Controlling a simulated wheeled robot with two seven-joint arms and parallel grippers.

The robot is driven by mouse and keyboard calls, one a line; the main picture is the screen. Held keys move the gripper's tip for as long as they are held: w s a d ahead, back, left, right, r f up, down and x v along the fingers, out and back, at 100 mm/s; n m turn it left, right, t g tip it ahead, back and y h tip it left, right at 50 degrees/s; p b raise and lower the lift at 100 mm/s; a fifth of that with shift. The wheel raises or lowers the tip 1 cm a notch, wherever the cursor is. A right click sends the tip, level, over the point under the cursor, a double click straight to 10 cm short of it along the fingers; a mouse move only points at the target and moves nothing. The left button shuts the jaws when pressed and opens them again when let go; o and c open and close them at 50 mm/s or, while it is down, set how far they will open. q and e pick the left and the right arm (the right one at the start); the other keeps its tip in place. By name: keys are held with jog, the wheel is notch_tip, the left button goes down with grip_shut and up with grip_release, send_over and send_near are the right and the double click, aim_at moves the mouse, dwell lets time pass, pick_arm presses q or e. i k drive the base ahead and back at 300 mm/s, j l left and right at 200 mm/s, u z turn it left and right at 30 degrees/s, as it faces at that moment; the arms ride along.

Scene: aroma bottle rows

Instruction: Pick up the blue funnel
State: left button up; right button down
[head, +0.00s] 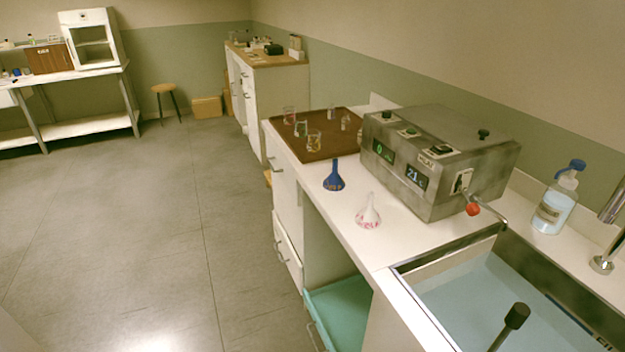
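The blue funnel (333,179) stands upside down on the white counter, wide mouth down and spout up. It is in front of the brown board and left of the grey machine. Neither of my grippers shows in the head view, and nothing touches the blue funnel.
The grey machine (435,150) has a red-knobbed lever (472,208). Several small glasses stand on the brown board (290,146). A sink (480,290) and a soap bottle (555,205) are at right. The floor at left is clear.

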aim_at(334, 182)
jog(key=i+j+z, duration=0.35)
jog(key=i+j, duration=0.2)
jog(key=i+j+z, duration=0.2)
jog(key=j, duration=0.2)
jog(key=i+j+z, duration=0.15)
jog(key=j, duration=0.25)
jog(key=i+j+z, duration=0.35)
jog(key=j, duration=0.5)
jog(key=i, duration=0.1)
